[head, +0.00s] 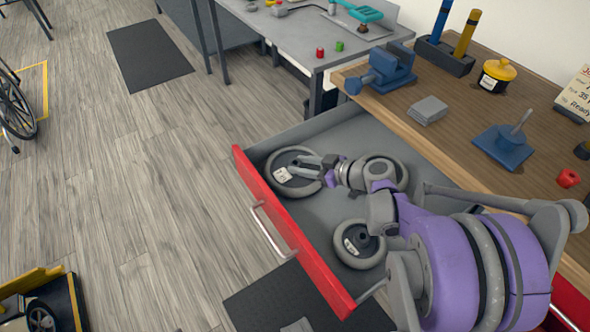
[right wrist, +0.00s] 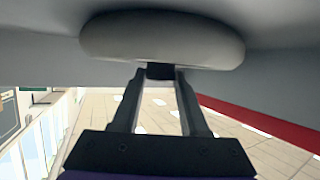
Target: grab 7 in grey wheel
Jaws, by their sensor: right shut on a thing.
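A grey wheel (head: 271,161) with a dark hub and a small white label is at the left end of the open drawer. My right gripper (head: 303,166) reaches over it from the right and is shut on it. In the right wrist view the wheel (right wrist: 162,40) shows edge-on, with its dark hub part between the fingertips (right wrist: 160,72). Whether it touches the drawer floor I cannot tell. A second grey wheel (head: 401,172) is partly hidden behind my right arm. A smaller grey wheel (head: 358,261) lies nearer the front. Label text is too small to read. My left gripper is out of view.
The drawer has a red front (head: 290,240) and grey walls, below a wooden bench (head: 450,125) with a blue vise (head: 385,68) and other items. A grey table (head: 285,35) stands behind. The floor (head: 150,190) left of the drawer is mostly clear.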

